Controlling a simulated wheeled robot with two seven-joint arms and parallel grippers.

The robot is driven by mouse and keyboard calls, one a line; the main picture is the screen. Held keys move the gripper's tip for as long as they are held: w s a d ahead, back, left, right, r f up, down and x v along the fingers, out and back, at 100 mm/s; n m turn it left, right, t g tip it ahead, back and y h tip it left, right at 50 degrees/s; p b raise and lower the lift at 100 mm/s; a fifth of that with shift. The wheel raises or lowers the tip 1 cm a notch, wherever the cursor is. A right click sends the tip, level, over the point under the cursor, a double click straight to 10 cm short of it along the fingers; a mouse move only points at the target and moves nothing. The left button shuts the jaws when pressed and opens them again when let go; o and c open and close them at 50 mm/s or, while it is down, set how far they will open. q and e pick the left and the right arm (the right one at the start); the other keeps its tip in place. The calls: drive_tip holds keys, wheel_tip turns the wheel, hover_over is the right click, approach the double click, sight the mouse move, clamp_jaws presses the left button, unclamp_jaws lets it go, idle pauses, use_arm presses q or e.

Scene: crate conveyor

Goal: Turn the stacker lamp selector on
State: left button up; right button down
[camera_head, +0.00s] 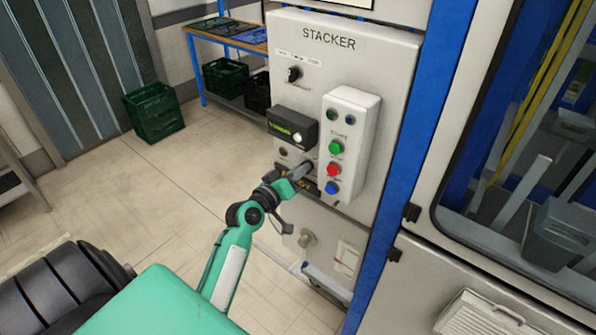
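The light grey STACKER panel (375,60) stands upright in the middle of the view. A black rotary selector (294,73) sits at its upper left under small labels that I cannot read. My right gripper is not in view.
The white button box (350,112) juts out just right of my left gripper, with green (336,147), red (333,170) and blue (330,188) buttons. A blue post (420,100) and a windowed machine stand right. A green crate (153,112) is on the floor.

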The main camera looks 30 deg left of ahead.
use_arm(q)
drive_tip(key=c, duration=0.4)
drive_tip(key=shift+d+m+b, duration=0.15)
drive_tip(key=shift+m+b, duration=0.1)
drive_tip(key=shift+m, duration=3.65)
drive_tip(key=shift+d+m+b, duration=0.15)
drive_tip(key=shift+m+b, duration=0.1)
drive_tip(key=shift+m, duration=3.65)
